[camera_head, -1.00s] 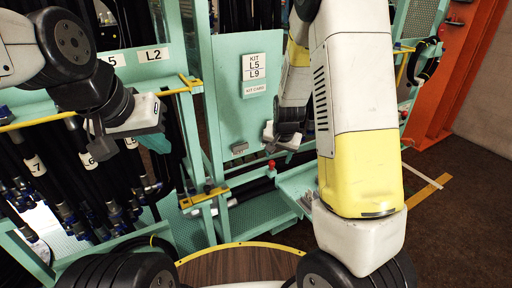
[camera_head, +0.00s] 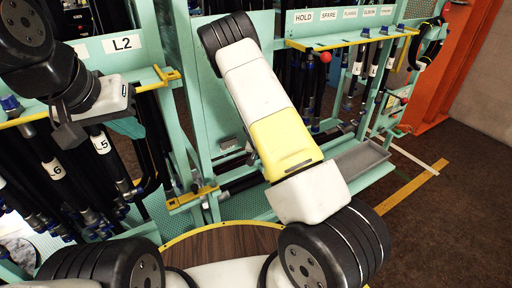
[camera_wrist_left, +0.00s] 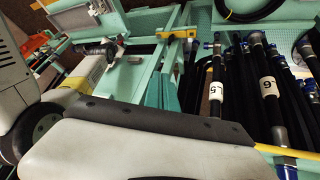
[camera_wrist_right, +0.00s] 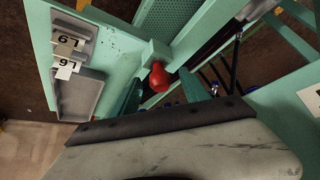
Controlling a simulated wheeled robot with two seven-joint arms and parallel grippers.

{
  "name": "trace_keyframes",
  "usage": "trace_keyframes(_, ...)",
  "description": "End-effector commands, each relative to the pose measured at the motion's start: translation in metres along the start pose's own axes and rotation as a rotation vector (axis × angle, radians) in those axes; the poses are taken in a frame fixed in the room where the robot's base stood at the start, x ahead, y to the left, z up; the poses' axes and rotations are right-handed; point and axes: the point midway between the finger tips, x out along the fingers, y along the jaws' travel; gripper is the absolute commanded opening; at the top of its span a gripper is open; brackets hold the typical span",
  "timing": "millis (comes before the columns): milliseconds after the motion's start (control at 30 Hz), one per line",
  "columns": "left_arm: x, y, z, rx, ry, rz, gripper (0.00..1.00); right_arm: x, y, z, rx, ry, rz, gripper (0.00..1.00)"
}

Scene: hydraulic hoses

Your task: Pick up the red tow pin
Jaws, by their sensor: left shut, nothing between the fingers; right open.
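A red, rounded knob, which looks like the red tow pin (camera_wrist_right: 159,77), stands out from a green bracket in the right wrist view. My right gripper (camera_wrist_right: 162,88) is open, with one teal finger on each side of the knob in that view. I cannot tell the gap in depth or whether they touch. The right gripper is hidden behind its own arm in the head view. My left gripper (camera_head: 128,127) is shut and empty beside the L2 label, above the hanging hoses; its teal fingers also show in the left wrist view (camera_wrist_left: 160,88).
Other red knobs show in the head view, at the labelled yellow rail (camera_head: 325,57) and at the right rack end (camera_head: 404,100). A grey tray (camera_head: 362,158) sits low at the right. Several black hoses (camera_head: 65,190) hang at the left. Open floor (camera_head: 440,205) lies at the right.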

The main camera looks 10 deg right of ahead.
Motion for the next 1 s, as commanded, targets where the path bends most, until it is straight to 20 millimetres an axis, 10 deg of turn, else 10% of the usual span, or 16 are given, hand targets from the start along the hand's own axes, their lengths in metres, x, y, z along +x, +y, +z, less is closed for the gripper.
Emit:
trace_keyframes(367, 0.0, 0.0, 0.0, 0.0, 0.0, 0.0, 0.0, 0.017, -0.001, 0.0, -0.001, 0.0, -0.001, 0.54)
trace_keyframes(667, 0.0, 0.0, 0.0, 0.0, 0.0, 0.0, 0.0, 0.017, -0.001, 0.0, -0.001, 0.0, -0.001, 0.01)
trace_keyframes(1000, 0.0, 0.0, 0.0, 0.0, 0.0, 0.0, 0.0, 0.016, -0.001, -0.001, -0.001, 0.0, -0.001, 0.0)
